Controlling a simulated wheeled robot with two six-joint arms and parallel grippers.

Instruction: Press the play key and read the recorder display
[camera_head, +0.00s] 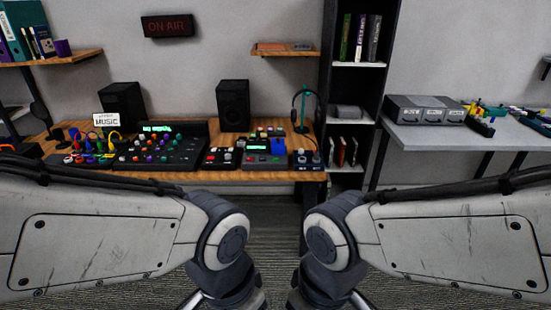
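A small grey device (265,148) with a lit green display, probably the recorder, sits at the right part of the wooden desk. Its display text is too small to read. It has coloured keys, one red at its right, but I cannot tell which is play. Left of it is a smaller dark box (222,157) with red and pale buttons. A large black mixer (160,150) has a lit green display that seems to read "NO SIGNAL". My two arms reach in low from both sides, well short of the desk. Their grippers are out of view below the picture.
The wooden desk (312,176) also holds two black speakers (233,106), a "MUSIC" sign (106,120), coloured cables and headphones (305,108) on a stand. A black shelf (388,40) stands right of it. A grey table (440,137) is farther right. Carpet lies open before the desk.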

